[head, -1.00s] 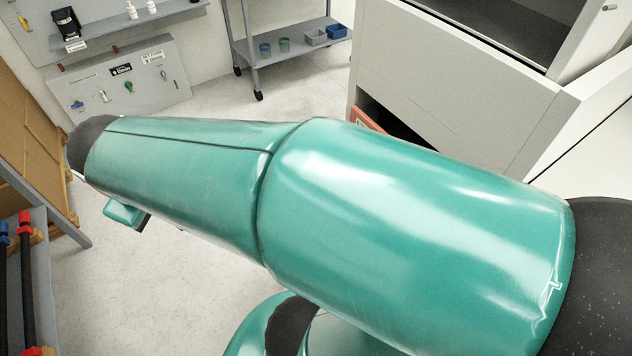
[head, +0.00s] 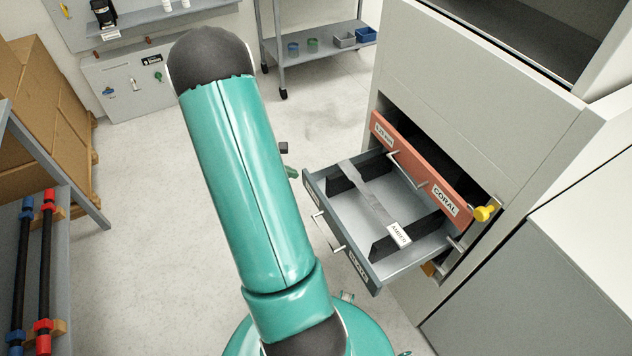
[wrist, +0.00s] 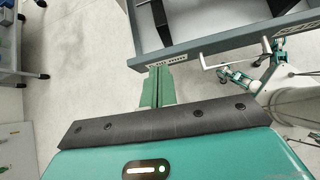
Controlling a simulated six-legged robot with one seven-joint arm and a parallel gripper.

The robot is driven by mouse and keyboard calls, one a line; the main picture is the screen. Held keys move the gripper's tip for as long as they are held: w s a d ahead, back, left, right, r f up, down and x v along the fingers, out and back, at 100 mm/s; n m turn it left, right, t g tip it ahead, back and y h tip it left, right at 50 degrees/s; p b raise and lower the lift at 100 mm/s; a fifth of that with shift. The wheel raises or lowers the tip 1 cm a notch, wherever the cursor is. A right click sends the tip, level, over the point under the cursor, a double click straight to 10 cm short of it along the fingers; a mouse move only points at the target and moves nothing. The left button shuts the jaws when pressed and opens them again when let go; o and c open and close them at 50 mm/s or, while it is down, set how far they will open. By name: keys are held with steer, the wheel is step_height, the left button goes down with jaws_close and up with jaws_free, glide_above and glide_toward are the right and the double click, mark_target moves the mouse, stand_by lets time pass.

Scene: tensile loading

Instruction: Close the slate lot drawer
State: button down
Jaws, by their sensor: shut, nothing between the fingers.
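The slate lot drawer (head: 318,195) is pulled out of the cabinet, below the coral drawer, with its dark grey front and metal handle facing out. Its inside shows dark dividers and a light strip with an AMBER label (head: 398,236). In the wrist view the drawer's front (wrist: 205,43) crosses the top, with its handle (wrist: 215,64) to the right. My gripper (wrist: 158,72) is shut and empty, its green fingertips at the lower edge of that front, near a label. I cannot tell whether they touch. In the head view my arm hides most of the gripper.
The coral drawer (head: 415,165) sits above, nearly in the cabinet (head: 480,80), with a yellow knob (head: 484,213) at its right end. A grey cart (head: 320,55) stands behind. A rack with dark bars (head: 35,270) is at left. The floor between is clear.

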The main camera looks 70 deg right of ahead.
mark_target(373, 158)
steer(key=shift+n, duration=0.3)
steer(key=x, duration=1.3)
steer(key=shift+s+a+f, duration=0.2)
steer(key=shift+s, duration=0.15)
steer(key=s+d, duration=1)
steer(key=d, duration=0.1)
steer(key=s+d, duration=0.5)
steer(key=d, duration=0.1)
steer(key=shift+a+r, duration=0.1)
steer(key=v, duration=0.9)
steer(key=shift+w+a+r, duration=0.1)
steer(key=shift+w+r, duration=0.1)
steer(key=shift+w, duration=0.15)
steer(key=shift+a, duration=0.15)
